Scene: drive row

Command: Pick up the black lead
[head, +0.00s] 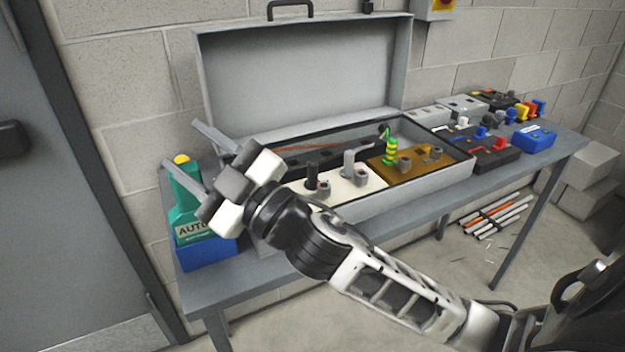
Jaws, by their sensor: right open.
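My right gripper (181,144) is open and empty, its two flat grey fingers spread wide at the left end of the bench. It is in front of the left side of an open grey case (408,198), and my wrist hides the case's front left corner. Inside the case are a cream panel (375,182) and an ochre panel (425,168) with dark and grey fittings. A green-yellow striped piece (390,151) with a dark top stands at the ochre panel. A reddish-brown strand (310,147) lies in the dark back part. I cannot clearly make out a black lead. My left gripper is not in view.
A green bottle (184,208) with a yellow cap stands in a blue holder (207,253), close to the right gripper's fingers. Several boxes with coloured plugs, including a blue one (534,137), fill the bench's right end. The case's raised lid (300,75) stands behind.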

